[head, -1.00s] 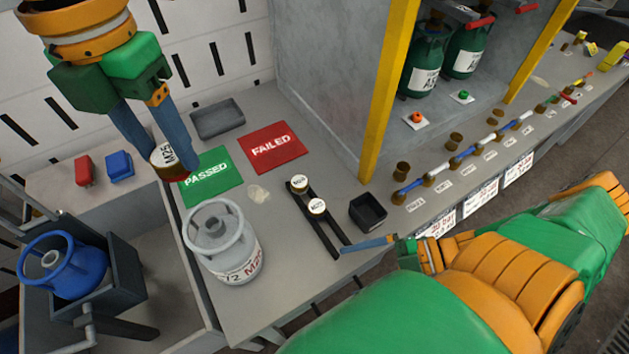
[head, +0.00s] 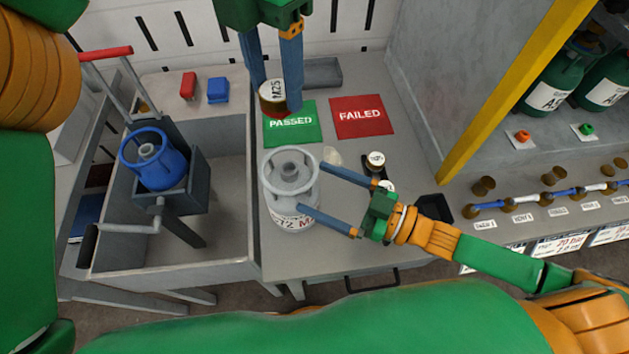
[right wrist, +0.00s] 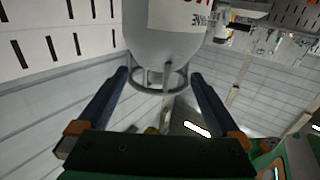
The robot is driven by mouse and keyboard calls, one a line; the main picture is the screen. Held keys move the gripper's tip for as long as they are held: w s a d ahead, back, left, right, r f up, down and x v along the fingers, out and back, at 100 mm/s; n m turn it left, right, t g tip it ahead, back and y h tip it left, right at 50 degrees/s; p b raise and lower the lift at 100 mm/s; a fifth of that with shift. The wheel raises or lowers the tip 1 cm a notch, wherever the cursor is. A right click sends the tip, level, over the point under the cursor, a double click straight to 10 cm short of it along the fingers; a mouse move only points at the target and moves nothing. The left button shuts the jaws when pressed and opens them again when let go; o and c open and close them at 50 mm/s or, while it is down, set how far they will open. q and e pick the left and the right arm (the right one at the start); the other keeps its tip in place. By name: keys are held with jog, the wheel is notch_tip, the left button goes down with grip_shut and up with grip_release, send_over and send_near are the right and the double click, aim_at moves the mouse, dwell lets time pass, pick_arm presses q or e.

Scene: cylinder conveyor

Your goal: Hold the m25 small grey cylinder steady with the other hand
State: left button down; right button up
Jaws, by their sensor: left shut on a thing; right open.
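The small grey cylinder (head: 292,205), with a collar on top and a partly hidden label, stands upright on the grey bench. My right gripper (head: 311,188) is open at its right side, fingertips close to it; contact cannot be told. In the right wrist view the cylinder (right wrist: 165,35) appears inverted, its collar between the open fingers (right wrist: 160,75). My left gripper (head: 277,100) is shut on a brown round cap with a white top marked M25 (head: 272,90), held near the upper left of the green PASSED mat (head: 291,136).
A dark rack with round caps (head: 375,160) and a black box (head: 434,207) are to the right. A blue cylinder (head: 155,170) sits in a holder at left.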

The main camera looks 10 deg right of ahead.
jog(key=shift+x, duration=1.1)
pick_arm(q)
jog(key=shift+s+d, duration=0.15)
pick_arm(e)
jog(key=shift+s+d, duration=0.15)
grip_shut()
pick_arm(q)
jog(key=shift+r, duration=0.1)
pick_arm(e)
jog(key=shift+f, duration=0.1)
jog(key=c, duration=0.5)
grip_release()
jog(key=shift+c, duration=0.2)
jog(key=c, duration=0.9)
pick_arm(q)
notch_tip(320, 180, down, 10)
jog(key=shift+r, duration=0.2)
pick_arm(e)
jog(key=shift+s+f, duration=0.1)
jog(key=shift+f, duration=0.05)
